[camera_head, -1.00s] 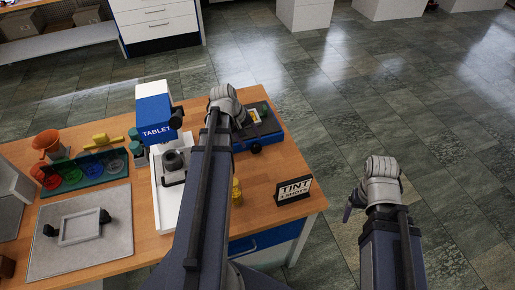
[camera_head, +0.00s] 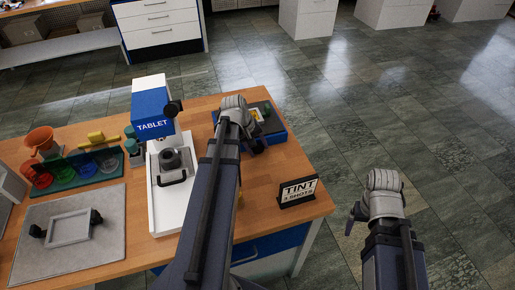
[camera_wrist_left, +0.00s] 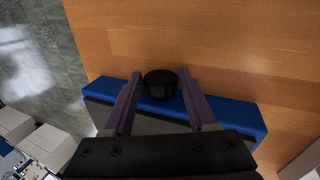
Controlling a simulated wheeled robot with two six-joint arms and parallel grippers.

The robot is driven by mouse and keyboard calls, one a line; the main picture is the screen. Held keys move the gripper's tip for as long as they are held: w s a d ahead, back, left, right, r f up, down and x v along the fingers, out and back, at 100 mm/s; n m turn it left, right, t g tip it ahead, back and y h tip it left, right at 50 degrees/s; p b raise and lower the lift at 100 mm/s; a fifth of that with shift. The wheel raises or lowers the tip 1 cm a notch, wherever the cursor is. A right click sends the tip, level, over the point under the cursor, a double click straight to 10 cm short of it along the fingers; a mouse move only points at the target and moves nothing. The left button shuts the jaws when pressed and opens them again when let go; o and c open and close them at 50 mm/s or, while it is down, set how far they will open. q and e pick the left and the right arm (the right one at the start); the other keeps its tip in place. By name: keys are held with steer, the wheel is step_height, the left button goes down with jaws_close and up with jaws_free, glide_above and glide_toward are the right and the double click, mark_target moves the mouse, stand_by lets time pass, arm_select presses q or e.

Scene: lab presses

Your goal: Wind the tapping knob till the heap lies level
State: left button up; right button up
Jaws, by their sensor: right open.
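The low blue device (camera_head: 277,129) with a dark top sits near the bench's far right edge, partly behind my left arm. Its black round knob (camera_wrist_left: 160,84) sticks out of the blue side in the left wrist view. My left gripper (camera_wrist_left: 161,73) is open with one finger on each side of the knob, which lies between the fingertips; I cannot tell whether they touch it. In the head view the left gripper (camera_head: 252,147) hides most of the knob. My right gripper (camera_head: 352,215) is open and empty over the floor.
A blue and white TABLET press (camera_head: 151,110) stands left of my left arm. A TINT sign (camera_head: 298,191) stands near the right bench edge. Coloured bowls in a green rack (camera_head: 66,183) and a grey mat (camera_head: 60,268) with a frame lie left.

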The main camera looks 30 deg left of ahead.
arm_select(q)
jaws_close()
stand_by(0.3)
steer(key=shift+w+d+r+g+y+p, duration=0.1)
steer(key=shift+g+y+p, duration=0.25)
steer(key=shift+g+y, duration=0.05)
steer(key=shift+w+d+g+y, duration=0.1)
steer(key=shift+w+g+y, duration=0.05)
steer(key=shift+g+y, duration=0.45)
steer(key=shift+d+g+y, duration=0.1)
steer(key=shift+g+y, duration=0.5)
steer(key=shift+g, duration=0.2)
steer(key=shift+w+d+g+y, duration=0.1)
steer(key=shift+g+y, duration=0.6)
steer(key=shift+g, duration=0.1)
